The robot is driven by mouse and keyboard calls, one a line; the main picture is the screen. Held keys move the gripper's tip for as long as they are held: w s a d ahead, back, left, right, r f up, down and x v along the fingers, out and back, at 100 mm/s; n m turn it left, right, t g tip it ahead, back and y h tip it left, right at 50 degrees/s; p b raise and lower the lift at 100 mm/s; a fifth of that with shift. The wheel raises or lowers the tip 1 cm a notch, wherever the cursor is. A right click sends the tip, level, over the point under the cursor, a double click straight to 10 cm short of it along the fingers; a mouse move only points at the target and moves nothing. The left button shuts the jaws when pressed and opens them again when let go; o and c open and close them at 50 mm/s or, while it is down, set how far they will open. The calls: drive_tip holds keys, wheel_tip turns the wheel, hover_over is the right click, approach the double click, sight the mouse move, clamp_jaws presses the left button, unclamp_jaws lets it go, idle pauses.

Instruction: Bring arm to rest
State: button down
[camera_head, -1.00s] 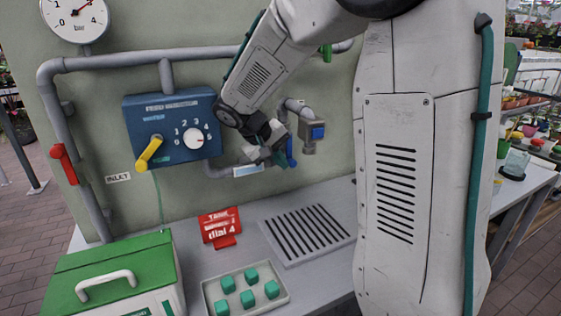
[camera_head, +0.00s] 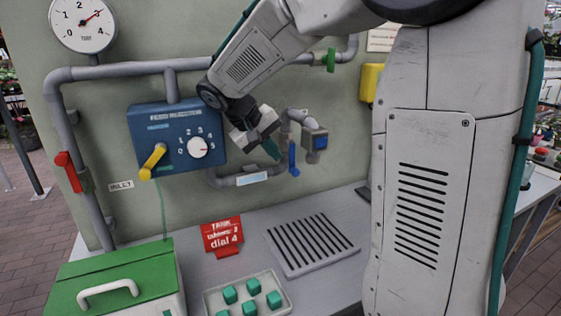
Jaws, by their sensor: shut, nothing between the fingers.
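My arm reaches in from the upper right, its thick white link filling the right part of the head view. My gripper (camera_head: 270,150) is small in the view, in front of the wall panel, right of the blue dial box (camera_head: 178,137) and close to the blue lever (camera_head: 293,157) of the tap. Its fingers look shut and empty. A gap to the blue lever shows in the picture, but I cannot tell the depth. The dial box carries a white dial (camera_head: 198,147) and a yellow lever (camera_head: 153,161).
Grey pipes (camera_head: 130,70) and a red lever (camera_head: 68,172) line the wall. The bench between them has some bare surface.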

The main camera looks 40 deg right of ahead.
drive_tip(key=shift+v, duration=0.9)
drive_tip(key=s+a+f+n+t+y, duration=0.1)
drive_tip(key=s+a, duration=0.4)
drive_tip(key=s, duration=0.8)
drive_tip(key=s+a+f+n+t+y, duration=0.1)
drive_tip(key=s+a+y, duration=0.4)
drive_tip(key=s, duration=0.8)
drive_tip(key=shift+s+a+f+y, duration=0.4)
drive_tip(key=shift+a+f, duration=0.2)
drive_tip(key=shift+f, duration=0.3)
